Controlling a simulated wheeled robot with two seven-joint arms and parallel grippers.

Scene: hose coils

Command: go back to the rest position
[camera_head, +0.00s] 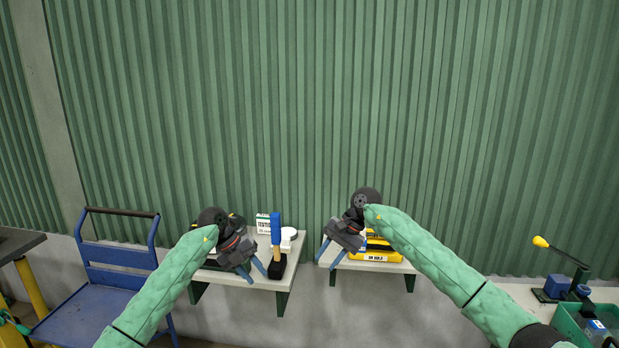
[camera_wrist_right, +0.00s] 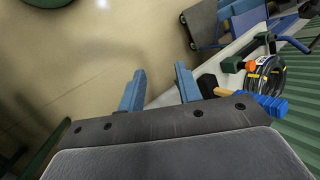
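My left gripper (camera_head: 251,269) is in front of the left wall shelf (camera_head: 262,281), its two blue fingers apart and pointing down. My right gripper (camera_head: 330,257) is at the left edge of the right wall shelf (camera_head: 394,267), its blue fingers also apart. In the right wrist view the right gripper (camera_wrist_right: 159,88) shows open and empty, with floor behind the gap. Part of the left shelf's contents is hidden behind my left gripper.
A blue-handled tool (camera_head: 275,230), a white sign (camera_head: 263,222) and a white roll (camera_head: 289,233) stand on the left shelf. A yellow case (camera_head: 384,250) sits on the right shelf. A blue trolley (camera_head: 108,278) stands left; a green bin (camera_head: 573,322) is at right.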

